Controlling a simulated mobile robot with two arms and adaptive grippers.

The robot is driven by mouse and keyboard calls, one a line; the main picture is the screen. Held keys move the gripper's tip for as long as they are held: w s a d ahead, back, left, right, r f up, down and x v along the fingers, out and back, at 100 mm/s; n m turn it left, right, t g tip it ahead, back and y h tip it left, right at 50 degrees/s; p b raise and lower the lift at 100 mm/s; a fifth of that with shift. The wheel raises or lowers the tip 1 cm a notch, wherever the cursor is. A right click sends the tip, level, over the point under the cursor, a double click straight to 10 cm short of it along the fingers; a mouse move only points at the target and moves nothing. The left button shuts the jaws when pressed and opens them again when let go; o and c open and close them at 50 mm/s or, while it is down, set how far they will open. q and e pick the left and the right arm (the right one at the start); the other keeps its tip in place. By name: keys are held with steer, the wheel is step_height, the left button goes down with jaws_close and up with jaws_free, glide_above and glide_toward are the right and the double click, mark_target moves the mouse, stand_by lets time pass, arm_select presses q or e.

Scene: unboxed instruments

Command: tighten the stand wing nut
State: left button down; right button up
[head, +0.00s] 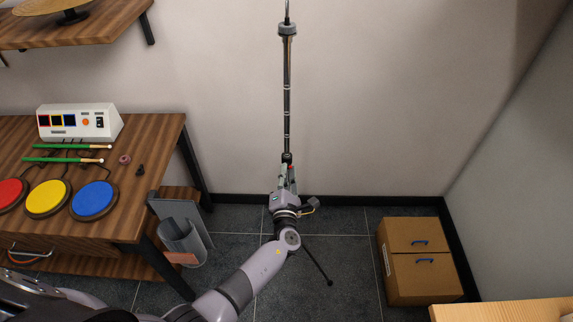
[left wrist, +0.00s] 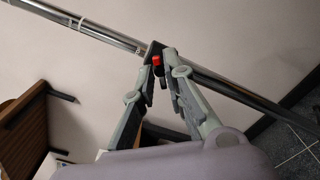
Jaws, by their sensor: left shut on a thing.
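The stand (head: 286,110) is a thin upright metal pole against the wall, with a black leg spread on the floor. In the left wrist view, its pole (left wrist: 95,30) runs slanted from the upper left to the lower right. A small red wing nut (left wrist: 156,60) sits at the dark collar on the pole. My left gripper (head: 288,166) reaches the pole at this collar. In the left wrist view, the left gripper's fingertips (left wrist: 160,66) are closed around the wing nut, which they partly hide. My right gripper is not in view.
A wooden table (head: 150,150) at the left holds a white box (head: 85,121), green sticks and red, yellow and blue pads. A grey bin (head: 183,243) stands beside it. The wall is close behind the stand.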

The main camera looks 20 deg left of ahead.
arm_select(q)
steer(key=shift+d+m, duration=0.1)
steer(key=shift+m, duration=0.8)
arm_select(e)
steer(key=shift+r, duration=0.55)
arm_select(q)
steer(key=m+p, duration=0.3)
steer(key=m, duration=0.1)
steer(key=shift+r, duration=0.1)
steer(key=c, duration=2.1)
jaws_free()
steer(key=shift+m, duration=0.3)
steer(key=o, duration=0.5)
steer(key=shift+c, duration=0.2)
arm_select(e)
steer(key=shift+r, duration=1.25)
